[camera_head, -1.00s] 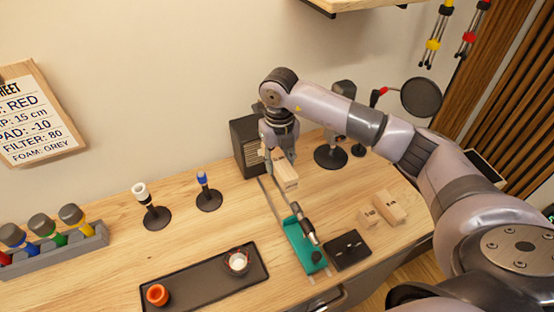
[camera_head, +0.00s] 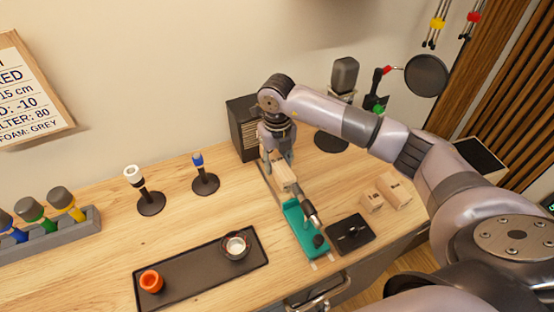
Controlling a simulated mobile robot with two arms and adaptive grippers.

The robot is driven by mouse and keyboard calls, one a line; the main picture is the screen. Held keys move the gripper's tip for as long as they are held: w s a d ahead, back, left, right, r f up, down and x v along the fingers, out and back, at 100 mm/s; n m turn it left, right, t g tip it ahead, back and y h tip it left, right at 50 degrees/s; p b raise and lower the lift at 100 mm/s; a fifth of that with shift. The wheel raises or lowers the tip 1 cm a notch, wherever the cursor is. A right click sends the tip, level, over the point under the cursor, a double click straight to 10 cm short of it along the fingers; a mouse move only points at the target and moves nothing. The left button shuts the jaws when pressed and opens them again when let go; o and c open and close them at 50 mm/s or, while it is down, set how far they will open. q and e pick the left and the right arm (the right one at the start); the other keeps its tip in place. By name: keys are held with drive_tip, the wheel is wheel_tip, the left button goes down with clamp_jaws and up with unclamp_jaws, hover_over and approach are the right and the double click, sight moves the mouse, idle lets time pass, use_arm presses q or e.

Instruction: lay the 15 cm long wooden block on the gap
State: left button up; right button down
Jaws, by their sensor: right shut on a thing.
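My right gripper (camera_head: 277,159) is shut on a light wooden block (camera_head: 284,176) behind the teal holder. The block is at or just above the pale rails (camera_head: 266,184) on the table; I cannot tell whether it touches them. The teal holder (camera_head: 297,217) lies in front of the block, with a dark and silver microphone (camera_head: 308,206) on it. The gap itself is hard to make out, partly hidden by the block and gripper. Two other wooden blocks (camera_head: 394,191) (camera_head: 371,202) lie to the right. My left gripper is not in view.
A black pad (camera_head: 362,231) lies right of the teal holder. A dark tray (camera_head: 197,276) with an orange cup and a white-topped round jar is at the front. Two small stands (camera_head: 151,203) (camera_head: 205,183) are left; a dark box (camera_head: 242,127) and a microphone stand (camera_head: 331,142) are behind.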

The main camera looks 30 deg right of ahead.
wheel_tip(320, 180, down, 2)
drive_tip(key=shift+f+b, duration=0.2)
drive_tip(key=shift+b, duration=0.45)
drive_tip(key=shift+f+b, duration=1.15)
drive_tip(key=shift+f, duration=0.4)
drive_tip(key=c, duration=1.1)
unclamp_jaws()
drive_tip(key=shift+o, duration=0.2)
